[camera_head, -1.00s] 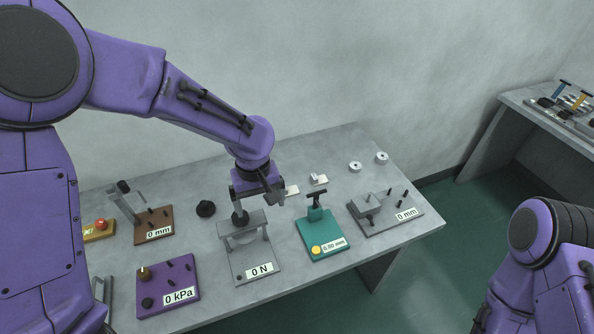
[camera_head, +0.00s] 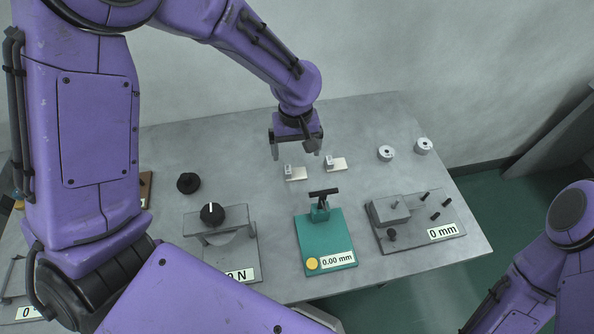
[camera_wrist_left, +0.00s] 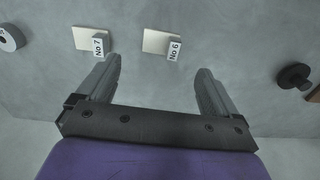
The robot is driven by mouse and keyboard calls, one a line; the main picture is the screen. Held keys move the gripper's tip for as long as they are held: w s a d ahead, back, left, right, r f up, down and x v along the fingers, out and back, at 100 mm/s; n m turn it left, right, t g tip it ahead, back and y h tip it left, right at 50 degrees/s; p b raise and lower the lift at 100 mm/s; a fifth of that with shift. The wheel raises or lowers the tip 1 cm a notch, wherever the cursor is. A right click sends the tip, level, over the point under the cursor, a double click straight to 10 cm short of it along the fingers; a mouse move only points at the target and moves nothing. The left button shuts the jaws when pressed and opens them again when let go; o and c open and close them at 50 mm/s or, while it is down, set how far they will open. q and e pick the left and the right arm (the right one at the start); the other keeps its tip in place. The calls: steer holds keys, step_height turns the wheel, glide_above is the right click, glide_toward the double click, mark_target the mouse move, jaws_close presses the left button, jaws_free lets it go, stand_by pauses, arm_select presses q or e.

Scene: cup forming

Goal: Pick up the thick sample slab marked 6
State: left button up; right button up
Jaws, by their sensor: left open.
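My left gripper (camera_head: 297,150) is open and empty, above the table close to slab 6. In the left wrist view its fingers (camera_wrist_left: 158,72) straddle empty space. My right gripper is out of view.
A green gauge stand (camera_head: 325,240) reading 0.00 mm, a grey 0 mm fixture (camera_head: 415,225) and a grey press with a black knob (camera_head: 211,214) stand in front. Two white cylinders (camera_head: 386,153) are to the right, a black knob (camera_head: 188,183) to the left. The wall is behind.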

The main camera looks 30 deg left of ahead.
mark_target(296, 173)
arm_select(q)
step_height(296, 173, down, 9)
steer(key=shift+f+p, duration=0.1)
steer(key=shift+p, duration=0.45)
steer(key=c, duration=1.1)
